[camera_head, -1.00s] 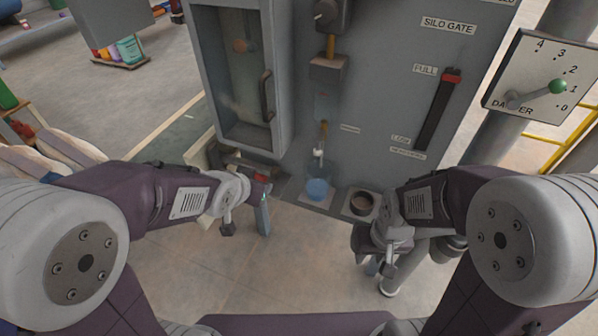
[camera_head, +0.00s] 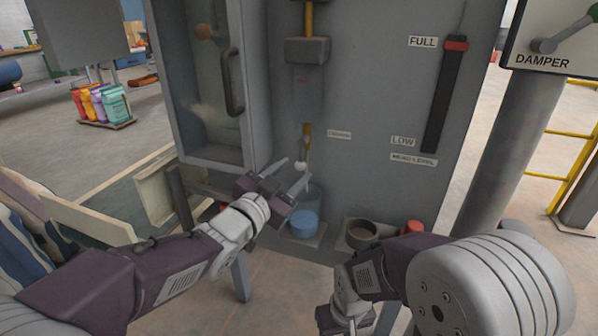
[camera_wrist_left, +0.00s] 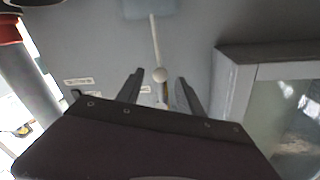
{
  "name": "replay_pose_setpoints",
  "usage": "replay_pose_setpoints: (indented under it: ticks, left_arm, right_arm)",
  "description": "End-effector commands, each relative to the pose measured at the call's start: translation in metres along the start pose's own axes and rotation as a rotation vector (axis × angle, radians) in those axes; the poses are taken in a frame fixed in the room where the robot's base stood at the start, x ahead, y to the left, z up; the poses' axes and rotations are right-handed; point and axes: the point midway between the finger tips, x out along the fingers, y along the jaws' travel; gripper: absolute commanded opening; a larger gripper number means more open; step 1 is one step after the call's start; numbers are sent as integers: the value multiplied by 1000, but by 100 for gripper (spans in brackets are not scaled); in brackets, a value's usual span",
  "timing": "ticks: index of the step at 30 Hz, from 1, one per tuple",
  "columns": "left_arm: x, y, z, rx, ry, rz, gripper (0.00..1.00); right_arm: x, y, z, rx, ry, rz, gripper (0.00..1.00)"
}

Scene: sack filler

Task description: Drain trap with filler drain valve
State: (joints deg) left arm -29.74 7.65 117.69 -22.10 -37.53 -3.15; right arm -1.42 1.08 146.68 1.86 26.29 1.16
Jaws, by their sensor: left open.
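The filler drain valve (camera_head: 307,131) is a short brass fitting below the clear trap (camera_head: 308,97) on the grey panel. Its lever ends in a white ball (camera_head: 301,166), which also shows in the left wrist view (camera_wrist_left: 160,75). My left gripper (camera_head: 296,170) is open, its fingers pointing at the panel on either side of the ball; I cannot tell whether they touch it. A clear container with blue contents (camera_head: 304,222) stands below the valve. My right gripper (camera_head: 338,318) is low at the bottom of the head view, its fingers unclear.
A glazed cabinet door with a dark handle (camera_head: 233,82) is left of the valve. A dark round cup (camera_head: 361,235) sits on the ledge to the right. The level slider (camera_head: 446,95) and damper panel (camera_head: 555,40) are farther right.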

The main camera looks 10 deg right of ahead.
Motion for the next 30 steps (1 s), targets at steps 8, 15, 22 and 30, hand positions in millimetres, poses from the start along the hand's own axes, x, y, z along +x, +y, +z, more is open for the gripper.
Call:
replay_pose_setpoints:
  ticks: [8,15,22,30]
  left_arm:
    - [39,0,1,0,-1,0,44]
    - [42,0,1,0,-2,0,44]
    - [42,0,1,0,-2,-1,0]
    - [42,0,1,0,-2,-1,0]
  right_arm:
    - [11,0,1,0,0,0,36]
    - [11,0,1,0,0,0,36]
    - [11,0,1,0,0,0,36]
    - [11,0,1,0,0,0,36]
